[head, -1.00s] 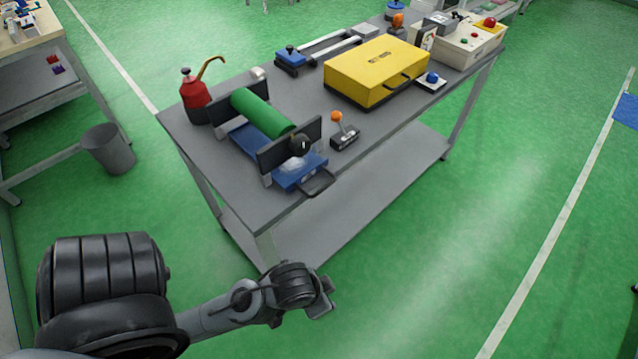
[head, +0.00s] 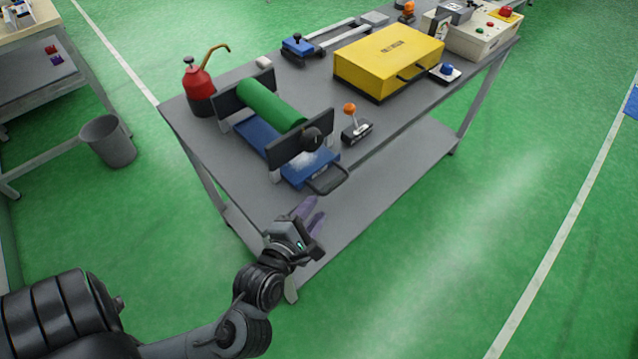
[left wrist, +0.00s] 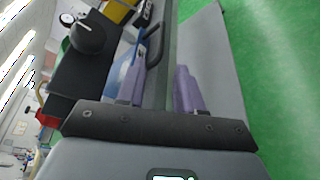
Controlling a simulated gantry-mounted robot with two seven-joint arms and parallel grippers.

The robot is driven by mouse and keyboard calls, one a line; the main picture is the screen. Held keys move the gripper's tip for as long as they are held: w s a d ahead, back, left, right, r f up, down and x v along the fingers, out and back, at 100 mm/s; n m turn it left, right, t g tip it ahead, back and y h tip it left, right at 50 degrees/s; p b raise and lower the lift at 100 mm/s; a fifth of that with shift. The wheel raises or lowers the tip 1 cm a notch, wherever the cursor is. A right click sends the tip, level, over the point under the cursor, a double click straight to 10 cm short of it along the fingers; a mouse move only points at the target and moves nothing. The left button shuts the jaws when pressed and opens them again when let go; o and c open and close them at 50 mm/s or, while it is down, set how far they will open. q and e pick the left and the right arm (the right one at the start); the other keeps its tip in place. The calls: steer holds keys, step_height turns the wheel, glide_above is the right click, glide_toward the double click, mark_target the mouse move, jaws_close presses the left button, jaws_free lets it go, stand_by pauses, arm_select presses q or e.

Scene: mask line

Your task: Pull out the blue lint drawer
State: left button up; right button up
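The blue lint drawer (head: 297,176) lies under the green roller (head: 270,103) at the near edge of the grey table, with pale lint on it. Its dark loop handle (head: 328,181) sticks out at the front. In the left wrist view the handle (left wrist: 153,46) shows beyond the fingers, with part of the blue drawer (left wrist: 127,62). My left gripper (head: 311,215) is just in front of and below the handle, apart from it. Its two purple-grey fingers are spread, with nothing between them (left wrist: 160,88). My right gripper is out of view.
Dark end plates (head: 295,147) hold the roller. A lever with an orange knob (head: 351,110) stands right of the drawer. A yellow case (head: 388,62) and a red oil can (head: 199,85) are on the table (head: 385,135). The green floor in front is clear.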

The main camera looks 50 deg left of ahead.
mark_target(332, 188)
arm_select(q)
steer(key=b+x, duration=0.3)
steer(key=x, duration=0.6)
steer(key=shift+w+d+b, duration=0.1)
steer(key=shift+w+b, duration=0.15)
steer(key=shift+b, duration=0.1)
steer(key=shift+w+a+f, duration=0.1)
steer(key=shift+w+a, duration=0.15)
steer(key=shift+w, duration=0.35)
jaws_close()
steer(key=shift+f, duration=0.1)
